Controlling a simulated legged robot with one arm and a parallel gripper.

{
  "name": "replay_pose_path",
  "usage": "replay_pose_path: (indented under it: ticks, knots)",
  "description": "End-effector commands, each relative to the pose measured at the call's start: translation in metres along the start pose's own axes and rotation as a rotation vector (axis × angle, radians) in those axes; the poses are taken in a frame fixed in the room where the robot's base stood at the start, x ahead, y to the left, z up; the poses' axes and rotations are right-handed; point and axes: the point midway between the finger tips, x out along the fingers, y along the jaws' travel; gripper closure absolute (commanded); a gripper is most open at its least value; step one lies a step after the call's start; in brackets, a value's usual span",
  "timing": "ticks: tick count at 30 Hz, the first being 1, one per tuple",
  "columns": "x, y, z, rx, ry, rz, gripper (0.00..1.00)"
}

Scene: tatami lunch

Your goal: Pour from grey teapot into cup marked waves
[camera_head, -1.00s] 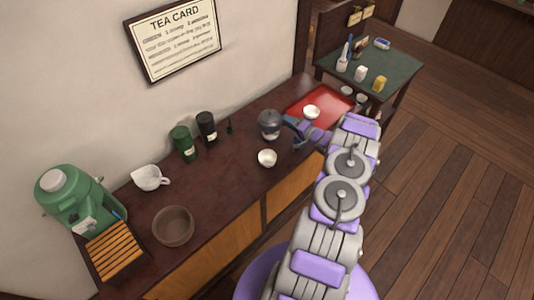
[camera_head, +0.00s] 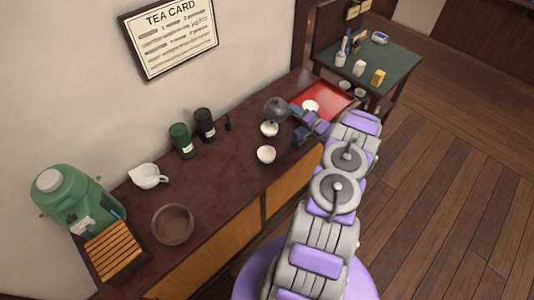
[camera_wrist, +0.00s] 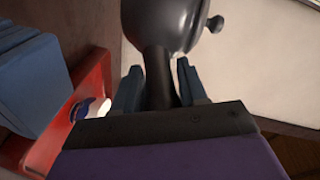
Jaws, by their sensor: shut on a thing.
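The grey teapot (camera_head: 277,109) is held above the dark counter, and its body also shows in the wrist view (camera_wrist: 165,22). My gripper (camera_wrist: 160,85) is shut on its dark handle; in the head view the gripper (camera_head: 297,113) is at the teapot's right. A white cup (camera_head: 269,129) stands just below the teapot. A second white cup (camera_head: 266,154) stands nearer the counter's front edge. A third cup (camera_head: 310,106) is on the red tray; the wrist view shows a white cup with a blue mark (camera_wrist: 97,107) there. I cannot tell which cup bears waves.
The red tray (camera_head: 335,97) lies at the counter's right end. Green (camera_head: 181,141) and black (camera_head: 205,125) canisters stand by the wall. A white pitcher (camera_head: 148,176), brown bowl (camera_head: 172,224), green dispenser (camera_head: 75,197) and slatted stand (camera_head: 115,250) are at left.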

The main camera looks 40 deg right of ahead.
Motion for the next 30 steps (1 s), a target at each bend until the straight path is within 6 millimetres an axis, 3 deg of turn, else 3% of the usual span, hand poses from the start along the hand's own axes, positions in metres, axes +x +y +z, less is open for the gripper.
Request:
replay_pose_path:
  ticks: [5,13,30]
  knots:
    - [-0.006,0.0,0.008,-0.081,0.035,-0.054,1.0]
    - [-0.019,-0.021,0.015,-0.212,0.087,-0.143,1.0]
    - [-0.03,-0.023,0.03,-0.325,0.128,-0.217,1.0]
